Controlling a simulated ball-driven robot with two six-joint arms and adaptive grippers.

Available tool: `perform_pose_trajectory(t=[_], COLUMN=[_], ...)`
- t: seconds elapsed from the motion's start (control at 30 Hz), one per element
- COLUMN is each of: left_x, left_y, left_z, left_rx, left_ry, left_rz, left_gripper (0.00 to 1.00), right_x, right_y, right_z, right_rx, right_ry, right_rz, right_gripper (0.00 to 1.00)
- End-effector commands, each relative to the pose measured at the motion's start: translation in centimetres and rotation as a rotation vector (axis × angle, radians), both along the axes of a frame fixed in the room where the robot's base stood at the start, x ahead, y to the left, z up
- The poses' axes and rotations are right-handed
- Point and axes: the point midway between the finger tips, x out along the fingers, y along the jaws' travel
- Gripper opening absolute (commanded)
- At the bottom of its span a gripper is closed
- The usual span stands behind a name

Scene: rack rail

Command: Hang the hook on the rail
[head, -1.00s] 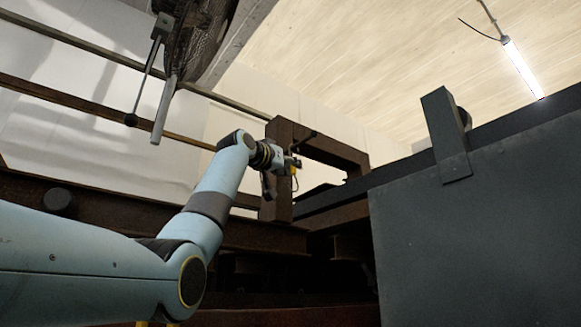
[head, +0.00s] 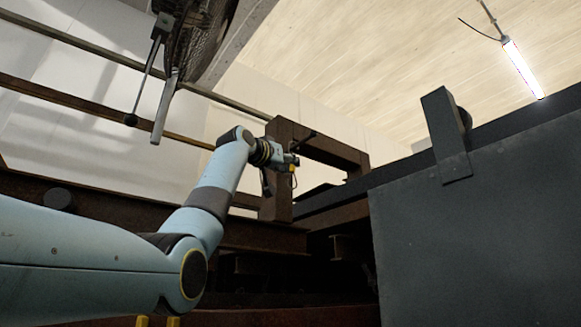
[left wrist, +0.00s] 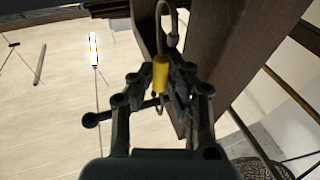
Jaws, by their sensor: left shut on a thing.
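The hook (left wrist: 174,28) is a thin pale wire with a bent end and a yellow sleeve. My left gripper (left wrist: 161,82) is shut on the yellow sleeve. In the head view, my left gripper (head: 289,161) is beside the brown post, with a small patch of yellow at its tip; the hook's wire is too small to make out there. A dark rod with a ball end (head: 302,142), which looks like the rail, sticks out just above the gripper. In the left wrist view this rod (left wrist: 105,116) passes behind the fingers. I cannot tell whether the hook touches it. My right gripper is out of view.
A brown steel frame (head: 283,190) stands right behind the gripper, and its beam fills much of the left wrist view (left wrist: 225,50). A large dark grey panel (head: 470,240) blocks the right side. A grey bar (head: 165,108) and a round mesh part hang at upper left.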

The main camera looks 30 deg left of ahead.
Motion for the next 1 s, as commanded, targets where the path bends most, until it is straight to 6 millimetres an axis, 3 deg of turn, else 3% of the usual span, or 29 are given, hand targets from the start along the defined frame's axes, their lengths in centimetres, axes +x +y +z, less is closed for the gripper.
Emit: perform_pose_trajectory(t=[0.63, 1.0], left_x=[-1.0, -1.2], left_y=[0.4, 0.5], left_z=[1.8, 1.9], left_rx=[0.001, 0.001], left_ry=[-0.002, -0.002], left_rz=[0.000, 0.000], left_gripper=[0.00, 0.00], right_x=[0.1, 0.0], right_y=[-0.1, -0.3], right_z=[0.0, -0.1], right_rx=[-0.001, -0.004], right_ry=[0.000, 0.000], right_rz=[0.000, 0.002], right_gripper=[0.39, 0.39])
